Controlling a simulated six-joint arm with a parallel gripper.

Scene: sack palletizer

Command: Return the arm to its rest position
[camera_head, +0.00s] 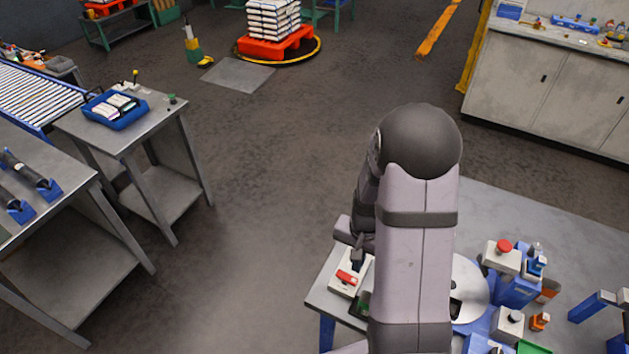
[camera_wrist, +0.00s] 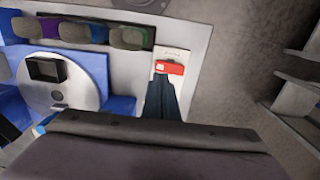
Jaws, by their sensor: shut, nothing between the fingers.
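My arm rises over the workbench (camera_head: 320,296) in the head view and bends down on its far left side. My gripper (camera_head: 357,264) points down just above a white switch box (camera_head: 340,287) with a red rocker (camera_head: 346,277). In the wrist view, the dark fingers of my gripper (camera_wrist: 167,80) are together and empty, with their tips close to the red rocker (camera_wrist: 170,67). I cannot tell whether they touch it. My arm hides part of the bench.
Beside my arm stand a round metal disc (camera_head: 471,288), a red-button box (camera_head: 502,256) and blue fixtures (camera_head: 517,290). A steel table with a blue tray (camera_head: 117,110) is at left. A red pallet (camera_head: 275,43) with stacked sacks is far back. The middle floor is clear.

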